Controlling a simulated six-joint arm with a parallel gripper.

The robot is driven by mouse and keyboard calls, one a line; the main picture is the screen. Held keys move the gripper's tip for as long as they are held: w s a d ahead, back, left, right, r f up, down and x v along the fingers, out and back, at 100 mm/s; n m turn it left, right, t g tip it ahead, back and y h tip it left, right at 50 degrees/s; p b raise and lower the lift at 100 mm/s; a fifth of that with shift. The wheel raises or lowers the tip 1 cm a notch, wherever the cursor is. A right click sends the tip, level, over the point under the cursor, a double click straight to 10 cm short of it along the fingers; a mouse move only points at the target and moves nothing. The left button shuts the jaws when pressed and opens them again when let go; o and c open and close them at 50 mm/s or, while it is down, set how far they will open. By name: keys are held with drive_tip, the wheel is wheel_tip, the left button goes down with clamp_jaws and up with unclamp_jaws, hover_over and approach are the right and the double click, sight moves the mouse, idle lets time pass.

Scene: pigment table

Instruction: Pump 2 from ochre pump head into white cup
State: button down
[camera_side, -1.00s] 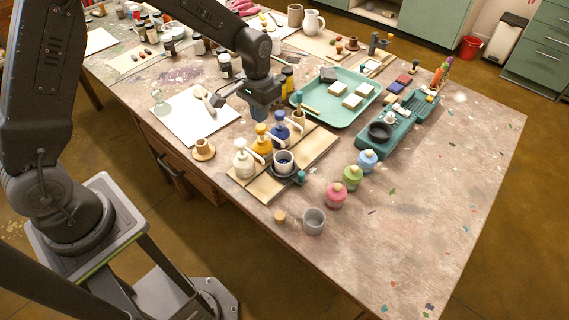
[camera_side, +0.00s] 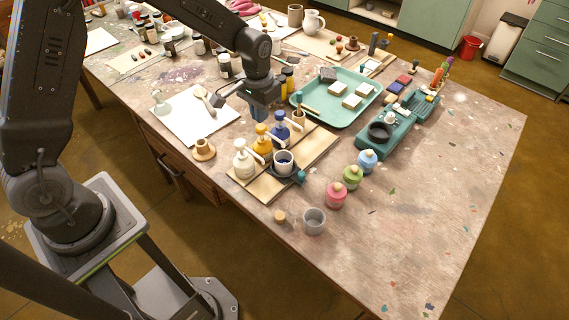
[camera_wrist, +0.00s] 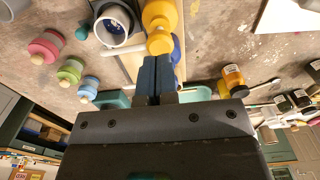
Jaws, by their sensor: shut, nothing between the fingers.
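The ochre pump bottle (camera_side: 262,143) stands upright on a wooden board, between a cream pump bottle (camera_side: 243,164) and a blue one (camera_side: 281,133). The ochre pump head (camera_wrist: 159,43) shows just beyond my fingertips in the wrist view. The white cup (camera_side: 284,158), with a dark inside, stands in front of the pumps; it also shows in the wrist view (camera_wrist: 113,24). My gripper (camera_wrist: 155,60) is shut and empty, fingers pointing down at the ochre head. I cannot tell whether they touch it.
Pink (camera_side: 336,196), green (camera_side: 352,178) and light blue (camera_side: 367,161) jars stand to the right of the board (camera_side: 318,150). A grey cup (camera_side: 314,222) stands in front. A teal tray (camera_side: 334,118) lies behind.

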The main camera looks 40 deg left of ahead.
sight(261, 126)
drive_tip(key=shift+f, duration=0.15)
drive_tip(key=shift+f, duration=1.7)
drive_tip(key=shift+r, duration=1.85)
drive_tip(key=shift+f, duration=0.2)
drive_tip(key=shift+f, duration=1.7)
drive_tip(key=shift+r, duration=1.9)
